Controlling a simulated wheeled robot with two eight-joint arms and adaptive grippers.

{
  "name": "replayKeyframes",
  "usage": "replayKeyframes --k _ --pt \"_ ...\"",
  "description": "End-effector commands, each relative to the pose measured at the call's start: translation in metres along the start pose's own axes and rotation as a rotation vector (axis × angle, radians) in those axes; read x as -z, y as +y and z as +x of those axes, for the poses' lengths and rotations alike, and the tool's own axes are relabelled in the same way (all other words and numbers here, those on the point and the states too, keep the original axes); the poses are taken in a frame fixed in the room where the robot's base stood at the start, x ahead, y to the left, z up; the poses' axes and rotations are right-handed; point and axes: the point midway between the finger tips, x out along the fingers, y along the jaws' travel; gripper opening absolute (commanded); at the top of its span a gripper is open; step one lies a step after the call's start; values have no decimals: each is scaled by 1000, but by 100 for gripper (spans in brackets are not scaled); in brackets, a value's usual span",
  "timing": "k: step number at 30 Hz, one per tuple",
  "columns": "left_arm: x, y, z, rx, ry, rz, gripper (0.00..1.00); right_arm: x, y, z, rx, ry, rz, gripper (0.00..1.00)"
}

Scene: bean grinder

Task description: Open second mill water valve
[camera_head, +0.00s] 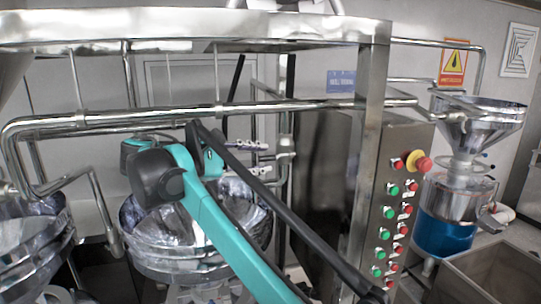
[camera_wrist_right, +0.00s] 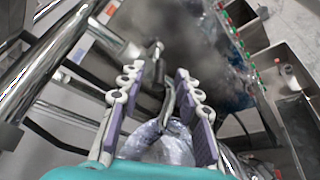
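My right arm (camera_head: 215,215), teal and black, reaches up and left across the middle of the head view. Its gripper (camera_head: 264,158) points right, towards a vertical metal pipe (camera_head: 284,172) behind the frame. In the right wrist view the gripper (camera_wrist_right: 158,70) is open, with purple pads on both fingers. A grey lever-like part (camera_wrist_right: 168,102), apparently the valve handle, lies between the fingers, below a dark fitting (camera_wrist_right: 155,52) at the end of a pipe (camera_wrist_right: 115,40). I cannot tell whether a pad touches it. My left gripper is not in view.
Steel bowls (camera_head: 190,262) stand below the gripper. A steel frame post (camera_head: 369,150) and long horizontal pipe (camera_head: 300,105) are close to the arm. A control cabinet (camera_head: 412,150) with red and green buttons and a hopper mill (camera_head: 462,185) stand at right.

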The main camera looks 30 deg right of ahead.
Motion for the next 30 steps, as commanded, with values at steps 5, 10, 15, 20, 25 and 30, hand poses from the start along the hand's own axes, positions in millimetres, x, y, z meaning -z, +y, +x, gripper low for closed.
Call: replayKeyframes --k 5,10,15,20,25,30 --pt "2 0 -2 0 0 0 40 -1 0 25 2 -1 1 33" --pt "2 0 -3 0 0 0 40 0 0 35 1 1 0 33" --pt "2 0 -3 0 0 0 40 0 0 35 1 1 0 33" --pt "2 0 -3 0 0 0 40 0 0 35 1 2 0 7" --pt "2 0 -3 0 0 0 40 0 0 35 1 2 1 0" --pt "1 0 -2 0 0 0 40 0 -1 35 -5 -2 -2 0"
